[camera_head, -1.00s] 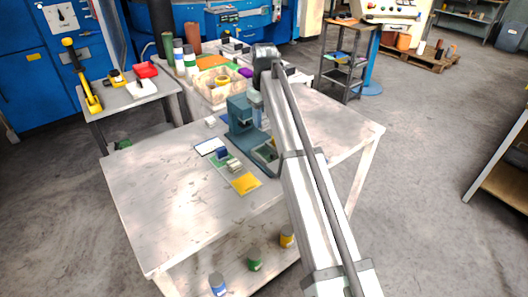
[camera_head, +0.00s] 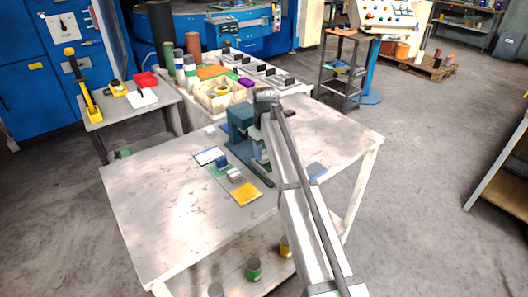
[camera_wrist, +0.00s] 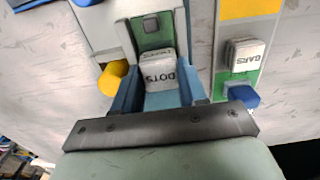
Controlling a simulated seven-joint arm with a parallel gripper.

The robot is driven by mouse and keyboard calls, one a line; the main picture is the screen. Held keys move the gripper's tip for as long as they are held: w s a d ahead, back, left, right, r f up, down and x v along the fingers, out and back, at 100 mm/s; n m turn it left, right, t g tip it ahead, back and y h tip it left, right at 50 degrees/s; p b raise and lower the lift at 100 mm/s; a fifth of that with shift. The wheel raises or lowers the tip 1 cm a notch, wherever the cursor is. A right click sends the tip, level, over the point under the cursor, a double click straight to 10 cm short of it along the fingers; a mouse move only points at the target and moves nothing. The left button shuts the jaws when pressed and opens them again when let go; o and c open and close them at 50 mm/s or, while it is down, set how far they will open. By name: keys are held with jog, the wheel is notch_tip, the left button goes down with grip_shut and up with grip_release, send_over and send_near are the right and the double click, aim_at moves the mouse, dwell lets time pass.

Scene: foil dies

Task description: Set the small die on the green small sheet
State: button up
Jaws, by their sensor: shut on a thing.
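A pale die marked DOTS (camera_wrist: 160,72) sits between the two blue fingers of my gripper (camera_wrist: 156,92) in the wrist view. My gripper is shut on it. A small green sheet (camera_wrist: 153,28) with a dark square on it lies just beyond the die, on the bed of the teal press (camera_head: 238,120). I cannot tell whether the die touches the bed. Another pale die marked BARS (camera_wrist: 243,54) and a blue block (camera_wrist: 243,96) stand on a green strip (camera_wrist: 223,82) to the right. In the head view my arm hides the held die.
A yellow cylinder (camera_wrist: 111,79) is close to my left finger. The table's front left is clear.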

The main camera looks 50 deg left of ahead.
aim_at(264, 154)
jog(key=shift+f, duration=0.15)
jog(key=o, duration=0.8)
jog(key=shift+f, duration=0.1)
jog(key=shift+o, duration=0.2)
notch_tip(264, 154, up, 12)
jog(key=shift+r, duration=0.2)
